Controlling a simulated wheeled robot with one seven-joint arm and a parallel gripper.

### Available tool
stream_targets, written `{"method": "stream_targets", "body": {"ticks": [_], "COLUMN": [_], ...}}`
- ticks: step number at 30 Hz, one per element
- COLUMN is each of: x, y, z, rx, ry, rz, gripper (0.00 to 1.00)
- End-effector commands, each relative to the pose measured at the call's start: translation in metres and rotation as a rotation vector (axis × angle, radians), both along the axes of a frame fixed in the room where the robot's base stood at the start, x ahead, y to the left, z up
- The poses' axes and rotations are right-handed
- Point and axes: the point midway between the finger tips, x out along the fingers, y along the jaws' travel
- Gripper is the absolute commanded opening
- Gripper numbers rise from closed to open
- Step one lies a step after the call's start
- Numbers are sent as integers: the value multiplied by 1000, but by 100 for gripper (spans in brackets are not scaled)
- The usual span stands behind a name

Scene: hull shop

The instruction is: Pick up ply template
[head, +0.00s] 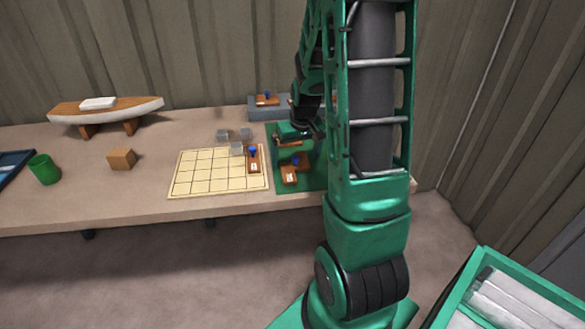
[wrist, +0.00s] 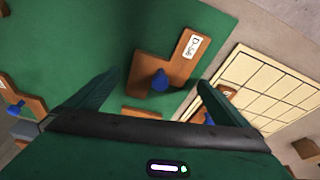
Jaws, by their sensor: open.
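A brown L-shaped ply template (wrist: 181,68) with a blue knob and a white label lies flat on the green mat (wrist: 110,35) in the wrist view. My gripper (wrist: 158,88) is open and empty above the mat, with the knob between its fingers in the picture; contact does not show. In the head view my gripper (head: 297,136) is over the mat's back part, and a labelled brown template (head: 288,177) lies near the mat's front. Another blue-knobbed template (wrist: 30,108) is at the wrist view's left edge. My gripper body hides the lower area.
A gridded board (head: 215,172) lies left of the mat with a labelled template (head: 254,166) on its right side. Grey blocks (head: 237,149) sit behind it. A template also lies on a grey block (head: 260,112) at the back. A green cup (head: 44,170) stands far left.

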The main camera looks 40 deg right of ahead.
Motion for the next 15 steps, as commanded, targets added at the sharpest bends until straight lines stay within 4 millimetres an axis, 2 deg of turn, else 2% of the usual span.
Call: {"method": "stream_targets", "body": {"ticks": [4, 11, 12, 15], "x": [2, 3, 3, 3], "y": [-1, -2, -2, -2], "z": [-11, -11, -11, -11], "rx": [0, 0, 0, 0], "ry": [1, -1, -1, -1], "rz": [0, 0, 0, 0], "gripper": [100, 100, 98, 74]}}
